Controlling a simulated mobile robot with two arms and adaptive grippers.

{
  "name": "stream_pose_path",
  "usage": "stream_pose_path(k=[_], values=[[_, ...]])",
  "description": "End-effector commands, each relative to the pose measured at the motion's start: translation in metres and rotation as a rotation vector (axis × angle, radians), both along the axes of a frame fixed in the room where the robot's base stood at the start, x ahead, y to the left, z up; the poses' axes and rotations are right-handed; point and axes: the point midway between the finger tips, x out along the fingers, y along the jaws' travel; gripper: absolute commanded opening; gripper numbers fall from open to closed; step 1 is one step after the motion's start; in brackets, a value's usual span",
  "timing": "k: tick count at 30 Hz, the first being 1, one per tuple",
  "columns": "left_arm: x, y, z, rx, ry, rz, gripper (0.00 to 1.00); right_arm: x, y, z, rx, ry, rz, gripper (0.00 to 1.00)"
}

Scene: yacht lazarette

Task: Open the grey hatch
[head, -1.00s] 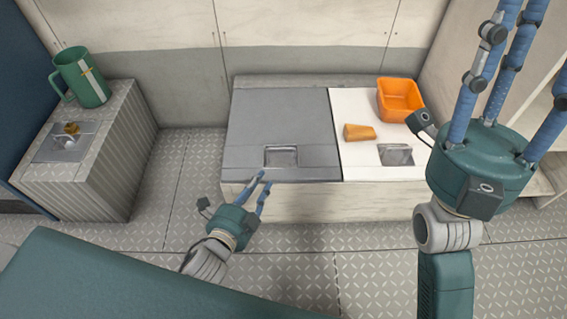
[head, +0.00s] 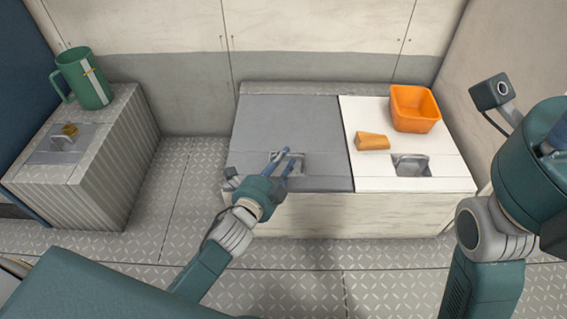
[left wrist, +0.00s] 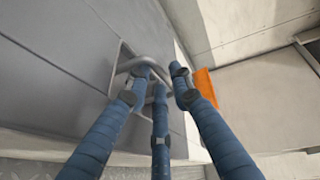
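The grey hatch (head: 285,120) is the left lid on the low white locker and lies flat and shut. Its recessed handle (head: 296,165) is at the front edge, partly hidden by my fingers. My left gripper (head: 286,158) is over this handle, its blue fingers apart. In the left wrist view, the grey handle bar (left wrist: 135,64) is right by the tips of my left gripper (left wrist: 162,80); I cannot tell whether they touch it. My right gripper (head: 535,165) is at the right edge, away from the hatch, with its fingers almost wholly out of frame.
The white lid (head: 368,112) beside the hatch carries an orange bin (head: 415,115) and a tan piece (head: 373,141), and has its own handle (head: 410,164). The floor between is clear.

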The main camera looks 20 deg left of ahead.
Motion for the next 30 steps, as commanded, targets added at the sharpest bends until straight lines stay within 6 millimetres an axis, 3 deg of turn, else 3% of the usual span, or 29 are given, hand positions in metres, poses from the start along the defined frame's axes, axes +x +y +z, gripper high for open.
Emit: stream_pose_path(k=[9,13,30], values=[[0.0032,-0.0006,-0.0004,0.0,0.001,0.0,0.22,-0.0014,0.0002,0.0013,0.0,-0.006,-0.001,0.4],[0.0032,-0.0005,-0.0004,0.0,0.001,0.0,0.0,-0.0014,0.0002,0.0013,0.0,-0.006,-0.001,0.4],[0.0036,-0.0003,0.0069,-0.003,0.012,0.0,0.0,0.0008,-0.0012,0.0053,0.005,0.006,0.002,0.4]])
